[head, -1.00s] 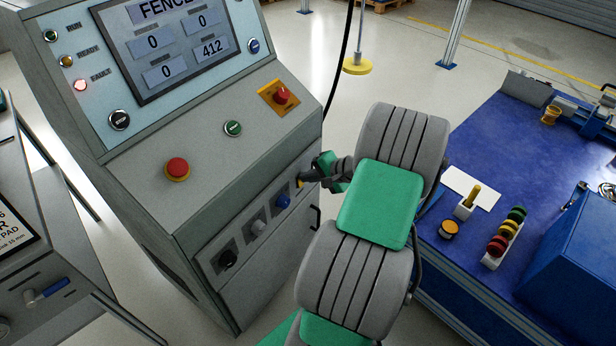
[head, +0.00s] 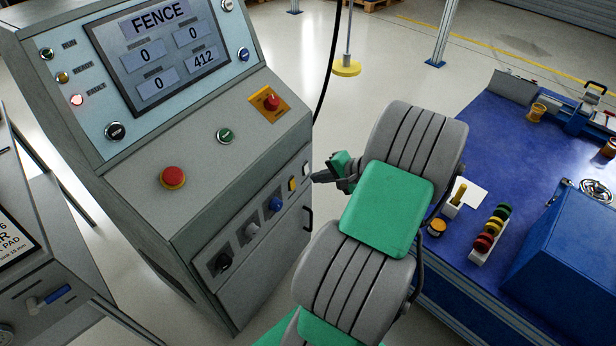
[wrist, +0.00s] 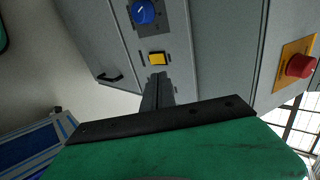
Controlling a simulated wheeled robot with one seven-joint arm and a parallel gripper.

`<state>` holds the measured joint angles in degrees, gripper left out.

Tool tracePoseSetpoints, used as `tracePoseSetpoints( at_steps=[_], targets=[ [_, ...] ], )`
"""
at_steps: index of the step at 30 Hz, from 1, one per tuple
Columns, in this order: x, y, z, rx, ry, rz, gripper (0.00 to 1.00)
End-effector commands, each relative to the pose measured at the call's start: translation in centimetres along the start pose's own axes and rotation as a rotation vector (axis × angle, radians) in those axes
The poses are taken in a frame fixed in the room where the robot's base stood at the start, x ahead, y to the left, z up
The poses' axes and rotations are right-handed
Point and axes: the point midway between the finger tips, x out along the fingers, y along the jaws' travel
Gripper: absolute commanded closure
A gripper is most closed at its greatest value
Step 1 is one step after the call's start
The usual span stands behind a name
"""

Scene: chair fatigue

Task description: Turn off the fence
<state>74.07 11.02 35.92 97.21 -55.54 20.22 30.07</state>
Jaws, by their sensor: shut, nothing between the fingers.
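The grey control cabinet (head: 130,190) stands at the left in the head view. Its screen (head: 160,52) reads FENCE, with three zeros and 412. Its lower front strip holds a black knob (head: 222,262), a grey knob (head: 250,230), a blue knob (head: 276,204), a yellow square switch (head: 292,184) and a small white piece (head: 305,169). My gripper (head: 314,178) is shut and empty, just right of the yellow switch, with a small gap. In the wrist view my fingertips (wrist: 158,76) point at the yellow switch (wrist: 157,58), below the blue knob (wrist: 143,12).
The cabinet's sloped top carries a red mushroom button (head: 173,177), a green button (head: 225,135) and a red button on a yellow plate (head: 271,102). A blue workbench (head: 470,130) stands right of my arm; a black handle (head: 308,218) juts below.

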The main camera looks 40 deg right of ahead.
Motion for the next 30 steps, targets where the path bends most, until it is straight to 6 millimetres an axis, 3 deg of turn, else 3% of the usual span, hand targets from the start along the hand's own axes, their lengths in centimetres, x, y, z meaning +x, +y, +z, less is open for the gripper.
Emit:
tracePoseSetpoints(
  at_steps=[3,9,24,27,30],
  targets=[
    [-2.6,-1.0,0.3,-0.004,-0.007,0.000,1.00],
    [-5.5,-1.8,0.5,-0.005,-0.012,0.000,1.00],
    [-6.1,-1.9,0.4,-0.006,-0.011,0.002,1.00],
    [-5.7,-3.6,1.6,-0.059,-0.037,0.038,1.00],
    [-4.8,-7.8,5.2,-0.211,-0.102,0.136,1.00]
  ],
)
